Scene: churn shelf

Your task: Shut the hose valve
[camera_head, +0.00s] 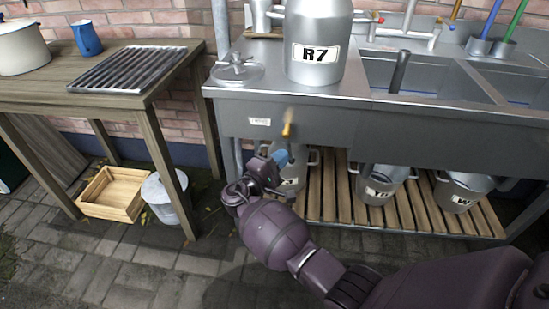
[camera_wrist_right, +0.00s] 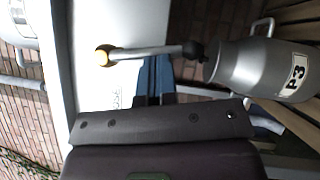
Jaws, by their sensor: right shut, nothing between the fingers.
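The hose valve (camera_head: 288,130) is on the front of the steel sink unit, right of a small label. In the head view only its yellow-orange upper part shows; my right gripper hides the rest. In the right wrist view the valve lever (camera_wrist_right: 145,51) is a grey bar with a yellow hub at one end and a black knob at the other. It points down towards the cans. My right gripper (camera_head: 281,157) is shut and empty, just below the hub. Its blue fingertips (camera_wrist_right: 154,62) overlap the lever's middle; I cannot tell whether they touch. My left gripper is not in view.
Steel cans stand on the slatted shelf (camera_head: 330,200) below, with can P3 (camera_wrist_right: 262,70) close to the knob. Can R7 (camera_head: 316,52) and a lid (camera_head: 238,70) sit on top. A wooden table (camera_head: 150,98) stands left, with a crate (camera_head: 112,195) beneath it.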

